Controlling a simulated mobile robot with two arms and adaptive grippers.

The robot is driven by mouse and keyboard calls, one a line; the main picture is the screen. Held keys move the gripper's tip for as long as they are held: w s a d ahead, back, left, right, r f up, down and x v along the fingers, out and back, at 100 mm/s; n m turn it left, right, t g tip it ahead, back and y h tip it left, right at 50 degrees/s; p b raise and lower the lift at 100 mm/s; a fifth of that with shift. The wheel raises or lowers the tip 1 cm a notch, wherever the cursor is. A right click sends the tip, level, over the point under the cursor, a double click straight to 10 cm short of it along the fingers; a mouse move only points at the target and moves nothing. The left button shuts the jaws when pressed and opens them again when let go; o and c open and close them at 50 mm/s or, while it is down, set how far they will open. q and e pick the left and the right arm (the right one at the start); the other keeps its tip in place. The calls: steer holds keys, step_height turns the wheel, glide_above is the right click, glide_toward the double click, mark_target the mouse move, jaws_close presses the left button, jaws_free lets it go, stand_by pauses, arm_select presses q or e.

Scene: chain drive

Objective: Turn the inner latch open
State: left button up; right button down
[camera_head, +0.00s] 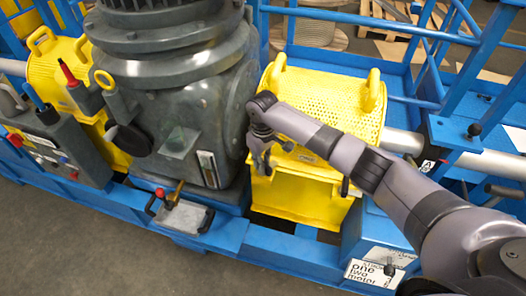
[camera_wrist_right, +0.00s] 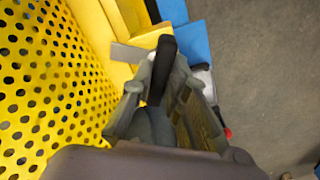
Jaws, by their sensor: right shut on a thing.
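A yellow perforated guard cover (camera_head: 325,98) with two lifting loops sits over the chain drive, right of the grey gearbox. My right gripper (camera_head: 262,165) points down at the cover's left front edge, beside the gearbox. In the right wrist view my gripper (camera_wrist_right: 150,100) is shut on a dark latch handle (camera_wrist_right: 161,62), which stands up between the fingers. The latch's base is mostly hidden by the fingers. Another small latch (camera_head: 345,187) shows at the cover's right front edge, partly behind my arm. My left gripper is in neither view.
The grey gearbox (camera_head: 180,115) stands close left of my gripper. A tray with a red-knobbed lever (camera_head: 185,214) sits at its foot. Blue railings (camera_head: 440,60) rise behind and right. Grey floor (camera_head: 90,240) is clear in front.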

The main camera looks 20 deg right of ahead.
steer(key=m+p, duration=0.5)
steer(key=shift+a+r+m+p, duration=0.1)
steer(key=shift+r+m+p, duration=0.1)
steer(key=shift+m+p, duration=0.1)
steer(key=m+p, duration=0.2)
steer(key=m, duration=0.1)
steer(key=shift+f+m+p, duration=0.15)
steer(key=shift+m+p, duration=0.65)
steer(key=shift+m, duration=0.6)
steer(key=shift+w, duration=0.1)
steer(key=c, duration=1.6)
jaws_free()
steer(key=shift+o, duration=0.2)
step_height(320, 180, up, 12)
